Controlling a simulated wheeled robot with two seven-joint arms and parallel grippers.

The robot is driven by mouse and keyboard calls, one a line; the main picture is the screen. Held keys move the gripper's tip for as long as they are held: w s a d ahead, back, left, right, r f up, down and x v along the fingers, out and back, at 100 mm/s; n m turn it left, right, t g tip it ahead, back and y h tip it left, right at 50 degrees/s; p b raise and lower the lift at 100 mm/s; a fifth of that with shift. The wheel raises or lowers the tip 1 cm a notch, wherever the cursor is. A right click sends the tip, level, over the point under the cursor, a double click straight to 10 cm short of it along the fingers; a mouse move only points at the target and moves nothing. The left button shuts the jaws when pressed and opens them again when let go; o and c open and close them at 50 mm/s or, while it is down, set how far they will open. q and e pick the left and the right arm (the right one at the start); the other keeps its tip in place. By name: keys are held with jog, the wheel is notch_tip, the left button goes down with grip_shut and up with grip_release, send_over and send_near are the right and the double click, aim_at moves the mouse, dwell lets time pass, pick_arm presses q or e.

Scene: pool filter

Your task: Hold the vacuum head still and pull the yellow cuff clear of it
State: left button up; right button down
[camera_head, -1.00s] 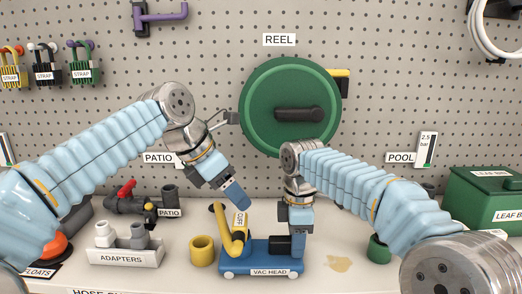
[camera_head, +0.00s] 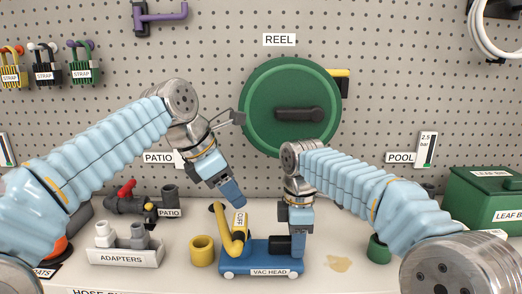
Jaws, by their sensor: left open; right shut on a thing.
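The blue vacuum head (camera_head: 258,262), labelled VAC HEAD, sits on the bench near the front middle. The yellow cuff (camera_head: 239,222), labelled CUFF, stands at its left part, joined to a bent yellow piece. My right gripper (camera_head: 298,246) points down and is shut at the right end of the vacuum head; its fingertips are partly hidden against it. My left gripper (camera_head: 237,201) is open and empty, tilted down to the right just above the top of the cuff, apart from it as far as I can tell.
The grey ADAPTERS holder (camera_head: 125,256) is at the left. A green reel (camera_head: 290,107) hangs on the pegboard behind. A tan stain (camera_head: 338,263) marks clear bench.

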aim_at(240, 216)
pick_arm(q)
jog(key=m, duration=0.2)
jog(key=m+y, duration=0.1)
jog(key=m, duration=0.2)
jog(key=shift+w+r, duration=0.2)
jog(key=shift+w, duration=0.2)
jog(key=m, duration=0.2)
jog(key=m+y, duration=0.1)
jog(key=m, duration=0.2)
jog(key=shift+w+d+r+m+g, duration=0.1)
jog(key=shift+d+r+m+g, duration=0.05)
jog(key=shift+r+m+g, duration=0.2)
jog(key=m, duration=0.1)
jog(key=m+y, duration=0.1)
jog(key=m, duration=0.1)
jog(key=r+m, duration=0.1)
jog(key=m, duration=0.1)
jog(key=shift+s+d+m+y, duration=0.2)
jog(key=shift+s+m+y, duration=0.05)
jog(key=shift+y, duration=0.05)
jog(key=f+m, duration=0.2)
jog(key=f+m+y, duration=0.1)
jog(key=f+m, duration=0.1)
jog(key=f, duration=0.1)
jog(key=f+m, duration=0.1)
jog(key=f, duration=0.1)
jog(key=shift+w+d+f+m, duration=0.3)
jog(key=shift+d+m, duration=0.1)
grip_shut()
